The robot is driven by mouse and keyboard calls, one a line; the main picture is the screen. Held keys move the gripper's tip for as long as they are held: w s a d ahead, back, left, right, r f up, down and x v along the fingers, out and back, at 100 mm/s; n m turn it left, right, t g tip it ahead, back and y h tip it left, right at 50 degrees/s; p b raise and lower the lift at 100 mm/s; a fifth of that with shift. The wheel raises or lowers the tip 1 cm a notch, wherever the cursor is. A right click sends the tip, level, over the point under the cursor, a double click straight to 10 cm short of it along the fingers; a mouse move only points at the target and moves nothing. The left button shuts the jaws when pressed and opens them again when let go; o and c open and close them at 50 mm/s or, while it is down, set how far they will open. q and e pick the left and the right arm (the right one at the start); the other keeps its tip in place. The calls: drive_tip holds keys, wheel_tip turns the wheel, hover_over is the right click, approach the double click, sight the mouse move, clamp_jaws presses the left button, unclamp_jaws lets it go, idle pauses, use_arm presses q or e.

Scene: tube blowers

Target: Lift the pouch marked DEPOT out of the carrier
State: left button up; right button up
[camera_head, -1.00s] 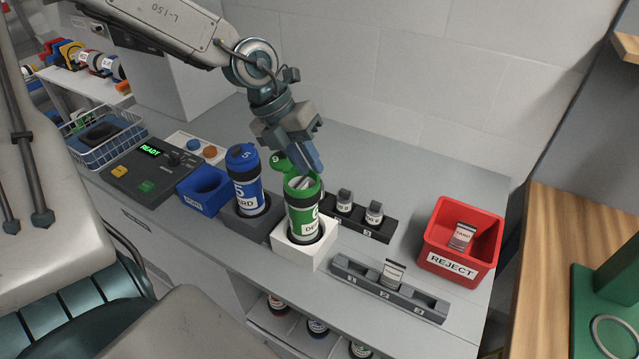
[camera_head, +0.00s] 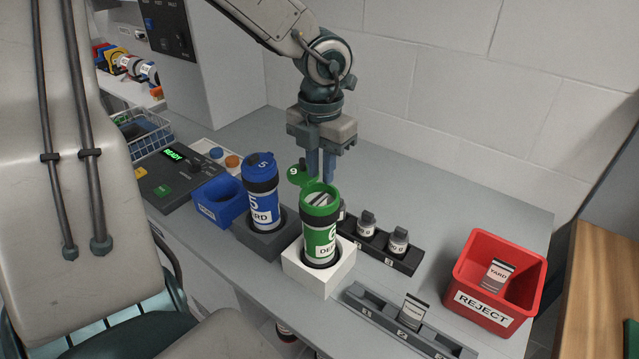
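The green carrier (camera_head: 320,235) stands upright in a white block (camera_head: 318,277), its label partly readable as "DE". Its green lid marked 9 (camera_head: 299,175) is swung open behind the mouth. A pale, striped edge of something, likely the pouch (camera_head: 320,199), shows inside the mouth; no marking on it is readable. My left gripper (camera_head: 321,179) points down just behind the open carrier, beside the lid. Its two blue fingers show a narrow gap with nothing seen between them. The fingertips are partly hidden behind the carrier's rim. My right gripper is not in view.
A closed blue carrier (camera_head: 262,195) stands left in a dark block. A black rack (camera_head: 405,259) is behind right, and a grey slotted rack (camera_head: 440,339) with a pouch is in front. A red REJECT bin (camera_head: 532,272) holds a YARD pouch. The counter's back is clear.

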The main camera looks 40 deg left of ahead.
sight(319, 199)
use_arm(q)
drive_tip(key=shift+f, duration=0.3)
drive_tip(key=f+b, duration=0.2)
drive_tip(key=b, duration=0.1)
drive_tip(key=f+b, duration=0.1)
drive_tip(key=shift+s+b, duration=0.25)
drive_tip(key=shift+b, duration=0.05)
drive_tip(key=shift+f, duration=0.85)
clamp_jaws()
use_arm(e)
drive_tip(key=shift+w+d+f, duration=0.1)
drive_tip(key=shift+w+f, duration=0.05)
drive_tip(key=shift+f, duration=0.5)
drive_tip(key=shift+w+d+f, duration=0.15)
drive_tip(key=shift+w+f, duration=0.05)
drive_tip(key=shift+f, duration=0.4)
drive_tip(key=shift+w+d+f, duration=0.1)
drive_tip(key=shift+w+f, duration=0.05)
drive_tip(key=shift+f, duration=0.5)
